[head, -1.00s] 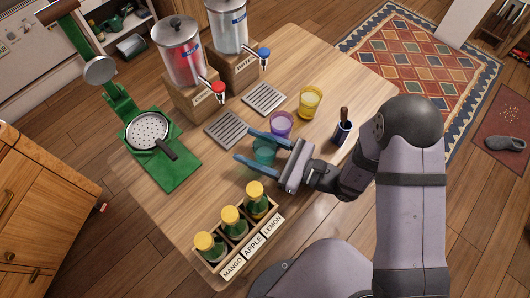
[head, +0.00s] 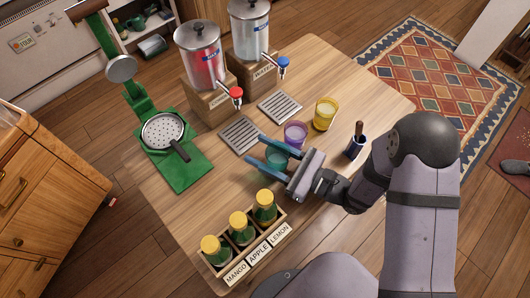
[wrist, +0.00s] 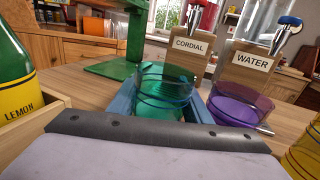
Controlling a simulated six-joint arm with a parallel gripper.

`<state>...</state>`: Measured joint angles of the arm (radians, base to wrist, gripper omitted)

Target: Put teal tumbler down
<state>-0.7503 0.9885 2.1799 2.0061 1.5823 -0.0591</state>
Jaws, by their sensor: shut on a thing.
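The teal tumbler (head: 276,158) is upright between the blue fingers of my gripper (head: 268,154), which is shut on it. It is at or just above the wooden table; I cannot tell whether its base touches. In the wrist view the teal tumbler (wrist: 165,95) shows clear, with green-teal lower walls, in front of the cordial stand. The purple tumbler (head: 295,134) stands close beside it, towards the back, and shows to its right in the wrist view (wrist: 238,104).
A yellow tumbler (head: 325,114) and a dark blue pot (head: 356,147) stand to the right. Drip trays (head: 240,134) lie before the cordial (head: 200,55) and water (head: 250,30) dispensers. A bottle crate (head: 262,240) is in front; a green press (head: 170,150) is left.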

